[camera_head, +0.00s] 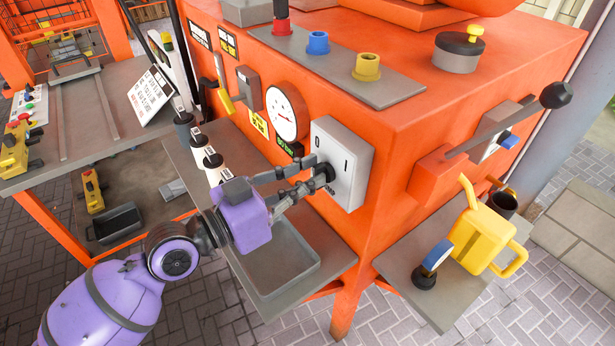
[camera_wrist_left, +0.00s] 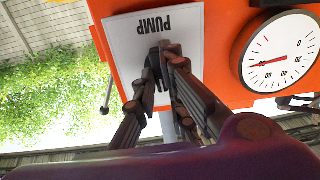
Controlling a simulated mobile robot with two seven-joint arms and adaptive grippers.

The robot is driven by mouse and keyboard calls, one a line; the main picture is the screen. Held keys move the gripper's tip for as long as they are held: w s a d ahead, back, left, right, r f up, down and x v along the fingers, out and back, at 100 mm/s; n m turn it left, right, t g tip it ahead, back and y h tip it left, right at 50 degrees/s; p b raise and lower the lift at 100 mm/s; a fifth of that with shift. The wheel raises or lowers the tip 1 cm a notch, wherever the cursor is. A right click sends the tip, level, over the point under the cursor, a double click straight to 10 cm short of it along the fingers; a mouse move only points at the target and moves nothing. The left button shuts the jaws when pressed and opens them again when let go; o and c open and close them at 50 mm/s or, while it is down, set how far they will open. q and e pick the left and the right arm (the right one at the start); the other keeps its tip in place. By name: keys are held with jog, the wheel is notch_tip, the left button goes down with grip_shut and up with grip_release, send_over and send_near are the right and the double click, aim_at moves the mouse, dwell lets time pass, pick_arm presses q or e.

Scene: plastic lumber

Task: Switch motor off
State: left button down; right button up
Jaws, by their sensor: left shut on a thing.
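A light grey switch box (camera_head: 352,140) with a dark rotary knob (camera_head: 325,172) is on the front of the orange machine. Marks like 0 and I show beside the knob. In the left wrist view the white panel (camera_wrist_left: 125,55) of this box reads PUMP, and the knob (camera_wrist_left: 153,62) shows there too. My left gripper (camera_head: 318,176) is shut on the knob, its fingers on either side; it also shows in the left wrist view (camera_wrist_left: 162,72). The fingers partly hide the knob, so I cannot tell its exact setting. No control that I can read as the motor switch is visible. My right gripper is out of view.
A round gauge (camera_head: 284,112) and a small grey switch box (camera_head: 249,89) sit left of the held knob. A grey tray (camera_head: 285,266) lies below. A long black-knobbed lever (camera_head: 500,130) sticks out at right, above a yellow can (camera_head: 480,235) on a side shelf.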

pick_arm(q)
jog(key=shift+w+n+p, duration=0.1)
jog(key=shift+n+p, duration=0.4)
jog(key=shift+n, duration=2.5)
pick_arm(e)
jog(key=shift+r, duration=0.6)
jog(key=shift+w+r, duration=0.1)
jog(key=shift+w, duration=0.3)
pick_arm(q)
jog(key=c, duration=1.8)
grip_release()
jog(key=shift+c, duration=0.2)
jog(key=shift+a, duration=0.1)
jog(key=shift+v, duration=5.95)
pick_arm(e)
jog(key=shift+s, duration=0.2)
pick_arm(q)
jog(key=shift+n, duration=0.3)
